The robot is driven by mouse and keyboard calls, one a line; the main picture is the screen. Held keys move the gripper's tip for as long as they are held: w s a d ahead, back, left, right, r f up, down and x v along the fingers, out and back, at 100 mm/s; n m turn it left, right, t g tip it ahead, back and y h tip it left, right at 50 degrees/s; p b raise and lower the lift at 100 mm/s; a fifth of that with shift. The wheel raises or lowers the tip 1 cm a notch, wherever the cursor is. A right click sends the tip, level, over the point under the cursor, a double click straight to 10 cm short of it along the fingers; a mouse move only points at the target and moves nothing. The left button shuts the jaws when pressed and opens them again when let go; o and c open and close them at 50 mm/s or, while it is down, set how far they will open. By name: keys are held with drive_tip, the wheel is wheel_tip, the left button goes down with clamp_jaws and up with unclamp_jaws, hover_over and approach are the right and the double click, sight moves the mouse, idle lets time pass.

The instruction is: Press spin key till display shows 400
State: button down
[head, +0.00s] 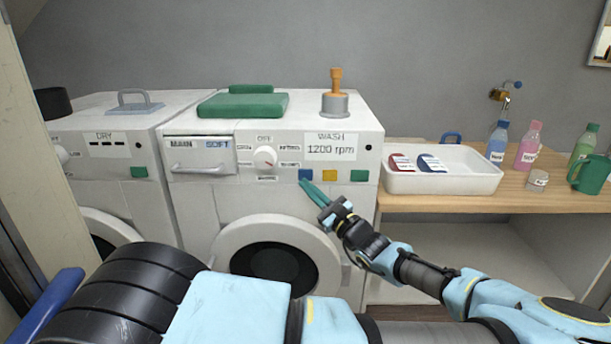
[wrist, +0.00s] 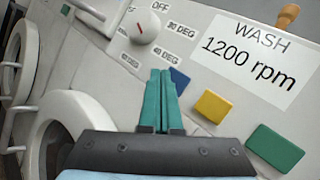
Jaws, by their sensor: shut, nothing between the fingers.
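The washer (head: 199,208) has a display (head: 331,145) reading WASH 1200 rpm; it also shows in the wrist view (wrist: 258,55). Below it sit a blue key (head: 305,175), a yellow key (head: 329,175) and a green key (head: 358,175), none with a readable label. My gripper (head: 304,183) is shut and empty, its green fingers pointing at the panel by the blue key. In the wrist view, the fingertips (wrist: 161,74) partly overlap the blue key (wrist: 179,80); I cannot tell if they touch it. The yellow key (wrist: 212,106) and green key (wrist: 274,148) are clear.
A white dial (head: 264,157) sits left of the keys, and the round door (head: 231,243) is below. A second machine marked DRY (head: 104,143) stands at left. A white tray (head: 440,182) and bottles stand on the wooden counter (head: 538,196) at right.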

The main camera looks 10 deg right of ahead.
drive_tip(key=s, duration=0.2)
drive_tip(key=s+p, duration=0.1)
drive_tip(key=s, duration=0.1)
drive_tip(key=shift+a, duration=0.4)
drive_tip(key=s+a+f+n+g+y, duration=0.1)
drive_tip(key=s+a+f+n+g, duration=0.15)
drive_tip(key=a+n+g, duration=0.35)
drive_tip(key=s+a+f+n+g+y, duration=0.15)
drive_tip(key=a+f+g, duration=0.25)
drive_tip(key=a, duration=0.4)
drive_tip(key=s+a+f+n+g+h, duration=0.4)
drive_tip(key=s+n+g, duration=0.2)
drive_tip(key=s+g, duration=0.15)
wheel_tip(320, 180, up, 15)
drive_tip(key=d+n+t+h, duration=0.1)
drive_tip(key=n+h, duration=0.8)
drive_tip(key=h, duration=0.1)
drive_tip(key=shift+r, duration=0.2)
